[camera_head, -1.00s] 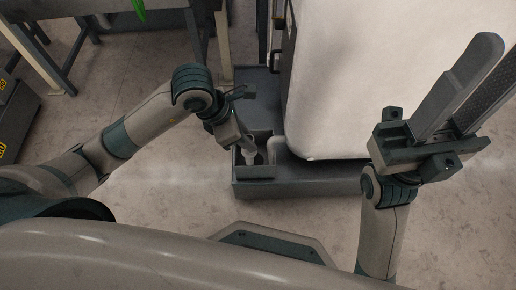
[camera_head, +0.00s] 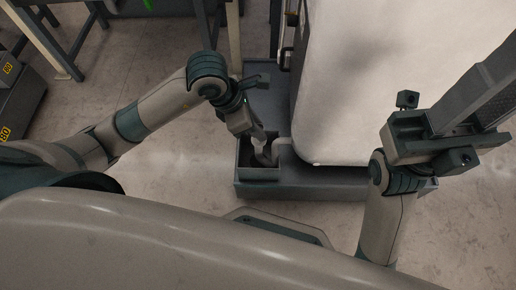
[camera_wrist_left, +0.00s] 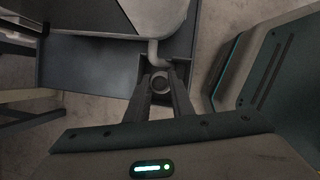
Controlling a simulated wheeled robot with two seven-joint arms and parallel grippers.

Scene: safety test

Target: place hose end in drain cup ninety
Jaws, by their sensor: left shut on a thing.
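The hose end (camera_head: 258,132) is a pale grey tube, held in my left gripper (camera_head: 256,129) over the drain cup. In the left wrist view its round mouth (camera_wrist_left: 161,82) sits between the two dark fingers. The drain cup (camera_head: 242,164) is a dark, square, open box at the left end of a grey base tray. A pale bent pipe (camera_head: 283,145) reaches its right side from the white unit. The wrist hides part of the cup, so I cannot tell how deep the hose end sits. My right gripper (camera_head: 485,92) looks open and empty, with its fingertips cut off by the frame.
A large white unit (camera_head: 355,80) stands on the grey base tray (camera_head: 310,188), close beside my left gripper. My right arm is in front of its right side. A table with metal legs (camera_head: 60,60) stands back left. The floor left of the tray is clear.

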